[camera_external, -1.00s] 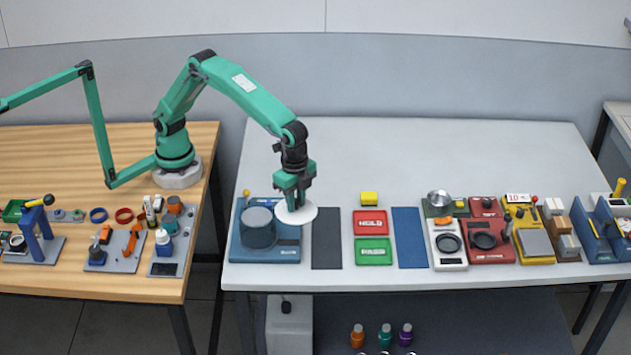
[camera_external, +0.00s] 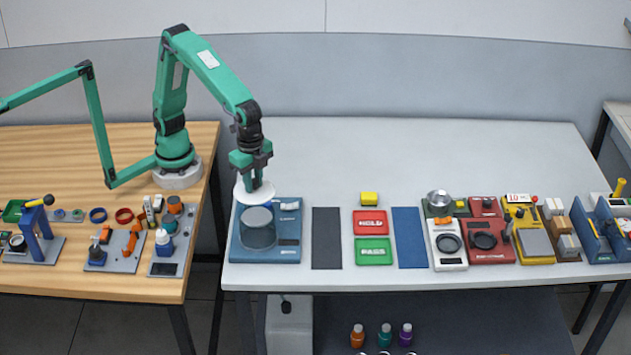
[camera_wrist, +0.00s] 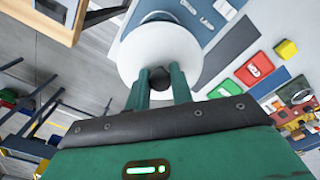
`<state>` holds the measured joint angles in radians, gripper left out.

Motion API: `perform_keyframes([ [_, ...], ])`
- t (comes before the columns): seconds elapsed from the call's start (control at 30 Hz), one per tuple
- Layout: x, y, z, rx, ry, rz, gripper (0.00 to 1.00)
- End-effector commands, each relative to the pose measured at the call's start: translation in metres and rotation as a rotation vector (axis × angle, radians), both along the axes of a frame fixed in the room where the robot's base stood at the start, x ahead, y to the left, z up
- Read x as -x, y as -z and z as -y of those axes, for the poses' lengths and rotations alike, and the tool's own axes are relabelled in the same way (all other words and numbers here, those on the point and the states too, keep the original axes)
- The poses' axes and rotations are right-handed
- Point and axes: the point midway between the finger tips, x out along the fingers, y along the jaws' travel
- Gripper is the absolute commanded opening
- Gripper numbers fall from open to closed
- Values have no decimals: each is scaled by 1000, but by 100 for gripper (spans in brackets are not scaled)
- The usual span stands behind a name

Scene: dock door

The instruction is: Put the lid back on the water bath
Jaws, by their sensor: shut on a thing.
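My gripper (camera_external: 256,184) is shut on the dark knob (camera_wrist: 158,79) of the lid, a white round disc (camera_external: 243,194). The lid is held in the air, roughly level. The water bath is a blue-grey cylinder (camera_external: 258,234) on a blue base (camera_external: 284,254) at the left end of the grey table. In the external view the lid shows just behind the cylinder's top, apart from being centred on it. In the wrist view the lid (camera_wrist: 135,52) hides most of the bath, and part of its blue base (camera_wrist: 230,10) shows beyond.
A dark mat (camera_external: 326,238), the red HOLD tray (camera_external: 371,222), the green PASS tray (camera_external: 373,251) and a yellow block (camera_external: 369,198) lie to the right. Several devices stand farther right. The table's back area is clear. A wooden bench (camera_external: 60,150) is on the left.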

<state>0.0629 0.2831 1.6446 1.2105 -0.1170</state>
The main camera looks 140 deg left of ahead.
Motion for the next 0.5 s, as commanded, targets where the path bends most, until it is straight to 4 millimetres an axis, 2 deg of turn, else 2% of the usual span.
perform_keyframes([
  [0.27, 0, 7, 0, 0, 0, -1, 0],
  [0.5, 0, 21, 0, 0, 0, -1, 0],
])
